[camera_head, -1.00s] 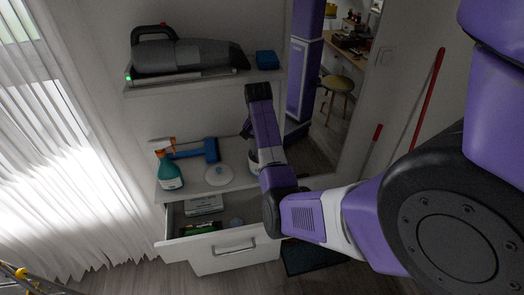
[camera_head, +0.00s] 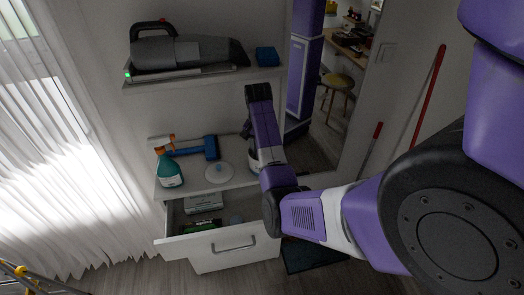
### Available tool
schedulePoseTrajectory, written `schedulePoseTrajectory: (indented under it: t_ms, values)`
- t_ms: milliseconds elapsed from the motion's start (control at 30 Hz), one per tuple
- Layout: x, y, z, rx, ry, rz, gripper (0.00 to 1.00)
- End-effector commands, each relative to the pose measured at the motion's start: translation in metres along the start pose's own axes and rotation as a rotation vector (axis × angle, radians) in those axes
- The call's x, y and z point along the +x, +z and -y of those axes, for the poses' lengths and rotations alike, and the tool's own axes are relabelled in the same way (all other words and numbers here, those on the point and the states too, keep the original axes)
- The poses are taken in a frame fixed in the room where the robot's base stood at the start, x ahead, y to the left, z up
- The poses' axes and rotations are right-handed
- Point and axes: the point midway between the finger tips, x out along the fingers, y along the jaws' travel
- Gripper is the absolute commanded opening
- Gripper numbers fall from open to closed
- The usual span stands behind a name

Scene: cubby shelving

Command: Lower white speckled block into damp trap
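I cannot make out the white speckled block in this view. No thing is plainly the damp trap. A round white lid-like piece with a small knob (camera_head: 219,172) lies on the counter top, left of my forearm. A pale object (camera_head: 252,158) shows partly behind my forearm at the counter's right end; I cannot tell what it is. My arm reaches in from the right, and its dark wrist end is above the counter. My gripper's fingers are hidden behind the arm, so their state and anything held do not show.
A teal spray bottle (camera_head: 168,168) and a blue tool (camera_head: 196,149) are on the counter (camera_head: 190,190). Below, a drawer (camera_head: 225,252) stands open with a box and a green item inside. A shelf above holds a handheld vacuum (camera_head: 185,52) and a blue block (camera_head: 267,56). A mirror is at right.

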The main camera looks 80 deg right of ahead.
Motion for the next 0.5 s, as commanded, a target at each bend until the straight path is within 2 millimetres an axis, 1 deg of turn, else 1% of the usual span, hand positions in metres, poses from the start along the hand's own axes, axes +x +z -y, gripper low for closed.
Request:
schedulePoseTrajectory:
  t_ms: [400, 433, 500]
  values:
    - [0.003, 0.0003, 0.0001, 0.0, 0.0, 0.0, 0.01]
    - [0.003, 0.0004, 0.0001, 0.0, 0.0, 0.0, 0.45]
    - [0.003, 0.0004, 0.0001, 0.0, 0.0, 0.0, 0.59]
